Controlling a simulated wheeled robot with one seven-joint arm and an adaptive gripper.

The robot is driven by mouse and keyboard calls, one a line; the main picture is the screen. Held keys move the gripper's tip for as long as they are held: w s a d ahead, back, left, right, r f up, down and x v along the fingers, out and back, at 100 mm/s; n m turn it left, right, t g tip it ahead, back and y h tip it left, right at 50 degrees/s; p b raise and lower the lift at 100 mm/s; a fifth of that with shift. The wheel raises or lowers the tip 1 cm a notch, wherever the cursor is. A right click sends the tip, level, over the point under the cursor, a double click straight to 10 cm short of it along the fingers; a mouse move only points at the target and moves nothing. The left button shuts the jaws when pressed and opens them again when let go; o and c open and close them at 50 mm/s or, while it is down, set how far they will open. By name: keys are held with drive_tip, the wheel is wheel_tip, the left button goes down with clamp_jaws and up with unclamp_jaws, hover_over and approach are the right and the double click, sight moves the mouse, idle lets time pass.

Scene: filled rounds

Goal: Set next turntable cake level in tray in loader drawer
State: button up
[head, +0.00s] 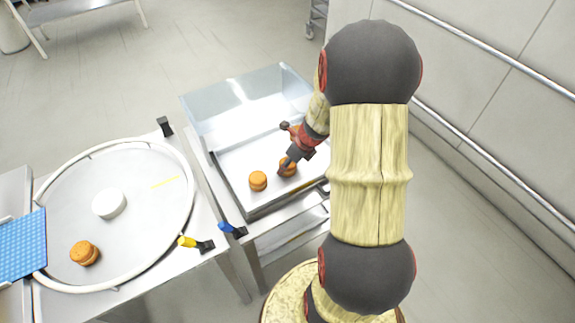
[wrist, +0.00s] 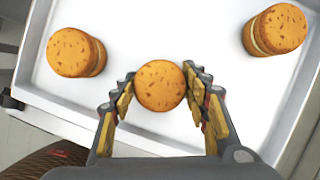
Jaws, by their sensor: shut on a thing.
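My gripper (wrist: 165,108) is shut on a round orange-brown cake (wrist: 160,86), with a finger on each side. The cake's flat top faces the wrist camera; its sides are hidden there. In the head view my gripper (head: 286,164) and this cake (head: 288,170) are over the tray (head: 228,165) in the loader drawer; I cannot tell whether the cake touches the tray floor. Two other cakes stand in the tray in the wrist view, one at left (wrist: 75,52) and one at right (wrist: 275,30). Another cake (head: 85,253) sits on the round white turntable (head: 135,245).
A clear guard (head: 235,100) stands behind the tray. The turntable has a raised rim and a white hub (head: 109,204). A blue handle (head: 228,228) and a yellow handle (head: 190,242) stick out nearby. A blue belt (head: 22,245) is at far left.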

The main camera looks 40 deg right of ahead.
drive_tip(key=shift+f, duration=0.15)
drive_tip(key=o, duration=0.8)
drive_tip(key=shift+c, duration=0.2)
